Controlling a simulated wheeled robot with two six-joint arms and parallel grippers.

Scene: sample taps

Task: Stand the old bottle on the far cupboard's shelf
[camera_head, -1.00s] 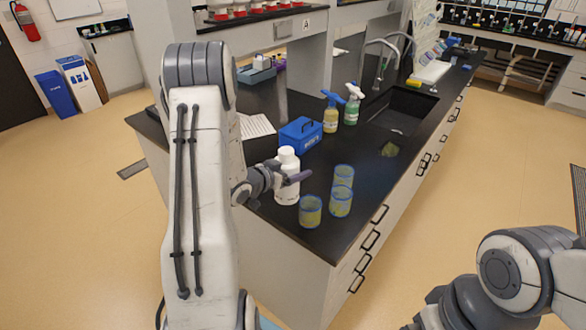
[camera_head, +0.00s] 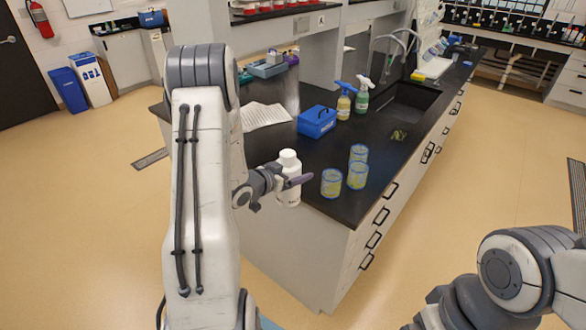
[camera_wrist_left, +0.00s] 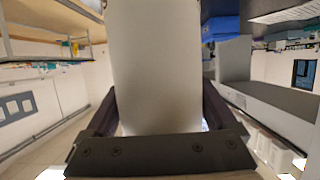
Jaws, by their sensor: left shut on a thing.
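A white bottle (camera_head: 289,190) with a white cap is held upright in my left gripper (camera_head: 284,183), in front of the near edge of the black counter. The gripper is shut around its body. In the left wrist view the bottle (camera_wrist_left: 157,65) fills the middle between the two dark fingers (camera_wrist_left: 160,115). A pale cupboard (camera_head: 125,55) stands at the back left with a blue box on top; I cannot tell whether it is the far cupboard. My right arm shows at the lower right, its gripper out of view.
A sink (camera_head: 400,104) lies further back. Blue and white bins (camera_head: 88,80) stand at the back left. The floor (camera_head: 90,200) at left is clear.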

